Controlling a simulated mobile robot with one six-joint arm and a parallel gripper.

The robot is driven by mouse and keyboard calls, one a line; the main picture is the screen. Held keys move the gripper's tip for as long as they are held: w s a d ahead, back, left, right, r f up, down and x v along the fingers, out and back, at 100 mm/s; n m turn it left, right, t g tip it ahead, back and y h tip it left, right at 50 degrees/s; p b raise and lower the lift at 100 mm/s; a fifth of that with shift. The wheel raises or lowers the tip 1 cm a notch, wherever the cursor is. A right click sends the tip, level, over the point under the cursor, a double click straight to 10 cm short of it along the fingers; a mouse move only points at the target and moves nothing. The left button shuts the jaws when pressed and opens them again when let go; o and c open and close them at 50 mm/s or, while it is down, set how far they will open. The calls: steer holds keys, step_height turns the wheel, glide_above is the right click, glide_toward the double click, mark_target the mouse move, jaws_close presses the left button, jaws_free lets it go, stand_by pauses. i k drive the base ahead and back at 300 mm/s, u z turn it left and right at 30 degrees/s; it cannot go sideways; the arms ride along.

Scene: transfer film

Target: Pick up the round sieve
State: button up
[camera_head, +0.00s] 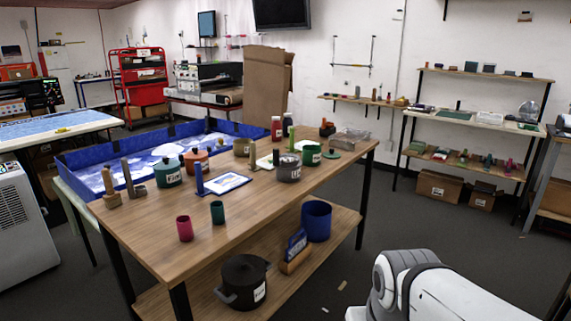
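I cannot pick out a round sieve for certain. Several round items stand on the wooden table (150,232): a grey, labelled round container (288,168), a teal pot (168,173), an orange pot (196,161) and a green pot (312,155). They are too small to show any mesh. A black round pot (244,281) with side handles and a label sits on the lower shelf. My white arm shows at the bottom right, away from the table. My gripper is not in view.
Pink (184,228) and teal (217,212) cups stand near the table's front edge. A blue-framed tablet-like panel (227,183) lies mid-table. A blue bin (316,220) is on the lower shelf. A blue-walled basin (85,158) lies behind. The floor right of the table is mostly clear.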

mark_target(286, 156)
steer(key=i, duration=1.65)
